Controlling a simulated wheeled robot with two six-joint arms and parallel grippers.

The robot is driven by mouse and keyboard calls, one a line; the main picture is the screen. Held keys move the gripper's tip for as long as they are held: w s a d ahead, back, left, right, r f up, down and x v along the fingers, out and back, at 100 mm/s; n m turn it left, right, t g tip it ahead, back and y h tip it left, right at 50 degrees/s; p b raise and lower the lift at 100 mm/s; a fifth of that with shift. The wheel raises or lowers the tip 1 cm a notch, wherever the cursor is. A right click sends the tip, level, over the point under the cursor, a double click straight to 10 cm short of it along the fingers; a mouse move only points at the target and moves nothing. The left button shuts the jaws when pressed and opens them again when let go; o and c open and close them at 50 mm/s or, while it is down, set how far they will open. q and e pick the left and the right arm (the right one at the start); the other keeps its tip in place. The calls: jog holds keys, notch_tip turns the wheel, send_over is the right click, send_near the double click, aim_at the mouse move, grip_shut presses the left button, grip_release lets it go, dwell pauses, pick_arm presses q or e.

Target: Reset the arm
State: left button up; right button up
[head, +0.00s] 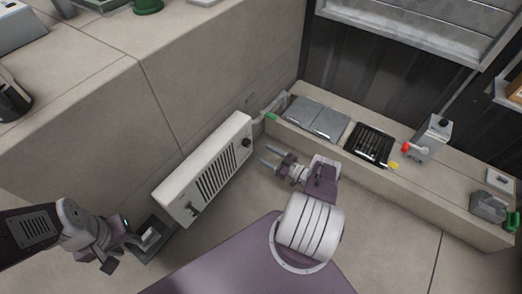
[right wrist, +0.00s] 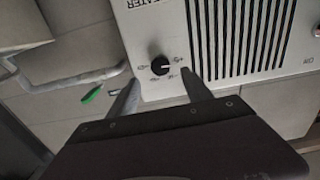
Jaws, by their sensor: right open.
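My right gripper (head: 268,156) is open and empty in the head view, beside the knob end of a white heater (head: 210,168). The right wrist view shows its two fingers (right wrist: 160,78) spread apart, pointing at the heater's front panel (right wrist: 200,35). A black knob (right wrist: 160,67) appears between the fingertips; contact cannot be told. The same knob (head: 247,143) shows in the head view. My left gripper (head: 148,240) is at the lower left, near the heater's lower end; its fingers are not clear.
A low ledge at the right holds grey plates (head: 318,119), a black grille (head: 370,145) and a grey box with a red knob (head: 430,138). A beige counter (head: 70,70) stands at the left. A green item (right wrist: 92,94) lies left of the fingers.

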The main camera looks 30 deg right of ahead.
dwell(0.4)
jog(key=s+a+r+m+g+y+p, duration=0.1)
jog(key=a+r+g+y, duration=0.2)
jog(key=a+r+g, duration=1.2)
jog(key=s+a+r+m+h+p, duration=0.35)
jog(key=s+r+h, duration=0.65)
jog(key=s+r, duration=0.55)
notch_tip(320, 180, up, 36)
jog(key=p, duration=3.6)
jog(key=shift+s+a, duration=0.2)
jog(key=shift+s, duration=0.2)
jog(key=shift+f+m, duration=0.1)
jog(key=shift+m, duration=0.15)
